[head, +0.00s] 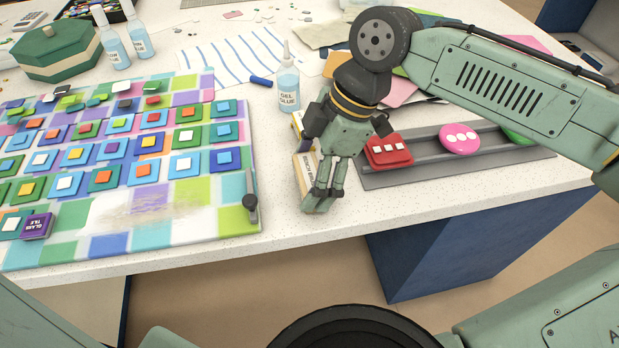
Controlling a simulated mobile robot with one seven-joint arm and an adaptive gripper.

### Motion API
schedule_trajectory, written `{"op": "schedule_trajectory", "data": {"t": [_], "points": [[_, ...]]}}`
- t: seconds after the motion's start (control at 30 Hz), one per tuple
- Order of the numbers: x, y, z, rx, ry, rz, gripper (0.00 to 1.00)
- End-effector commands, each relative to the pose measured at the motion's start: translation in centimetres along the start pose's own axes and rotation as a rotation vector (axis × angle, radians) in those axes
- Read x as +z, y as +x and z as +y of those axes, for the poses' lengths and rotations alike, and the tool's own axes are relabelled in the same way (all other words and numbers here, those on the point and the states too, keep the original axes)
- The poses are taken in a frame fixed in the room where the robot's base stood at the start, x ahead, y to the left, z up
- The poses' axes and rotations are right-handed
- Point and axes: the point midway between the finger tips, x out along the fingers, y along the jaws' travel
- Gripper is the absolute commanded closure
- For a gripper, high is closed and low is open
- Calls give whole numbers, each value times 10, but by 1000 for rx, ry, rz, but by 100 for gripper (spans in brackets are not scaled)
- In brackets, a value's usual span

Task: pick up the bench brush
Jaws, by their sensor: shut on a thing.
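The bench brush (303,172) is a narrow, pale wooden thing with dark lettering on its side. It shows just left of and behind my gripper (319,203), near the middle of the white table. My gripper points down and is shut on the brush. The fingers and wrist hide much of it, so its bristles cannot be made out clearly. I cannot tell whether the brush touches the tabletop.
A multicoloured glass panel (195,192) with several small tiles lies left. A grey grooved rail (405,176) holding a red block (390,150) and pink disc (460,138) lies right. A glue bottle (288,88) stands behind my gripper. The table's front edge is close.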

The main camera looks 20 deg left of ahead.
Motion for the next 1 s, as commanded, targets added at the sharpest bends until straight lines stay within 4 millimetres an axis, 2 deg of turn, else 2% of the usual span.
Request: {"op": "schedule_trajectory", "data": {"t": [0.43, 0.7, 1.0], "points": [[-3, -5, 1, 1, -1, 2, 51], [-14, -33, 0, 3, -4, 4, 51], [-22, -33, -75, 3, -4, 3, 51]]}}
